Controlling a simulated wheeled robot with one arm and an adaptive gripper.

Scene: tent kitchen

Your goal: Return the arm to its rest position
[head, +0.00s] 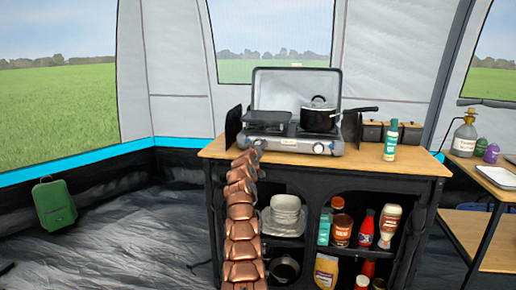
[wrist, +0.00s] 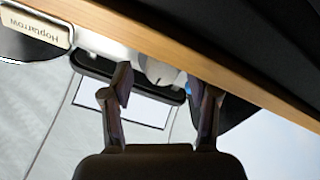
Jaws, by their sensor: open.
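My arm (head: 242,215) shows in the head view as a chain of copper-coloured links. It rises from the bottom edge in front of the kitchen cabinet, and its far end is by the front left edge of the wooden top. I cannot make out the fingers there. In the wrist view my gripper (wrist: 159,84) is open, with its two dark fingers apart and nothing held between them. The wooden edge of the top (wrist: 205,62) runs diagonally close beyond the fingers, and the picture is upside down.
A camping stove (head: 285,139) with a black lidded pot (head: 318,118) stands on the cabinet top (head: 405,162). A green-capped bottle (head: 391,142) stands to its right. Bowls (head: 284,216) and several bottles fill the shelves. A green pack (head: 54,204) is at left; floor there is open.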

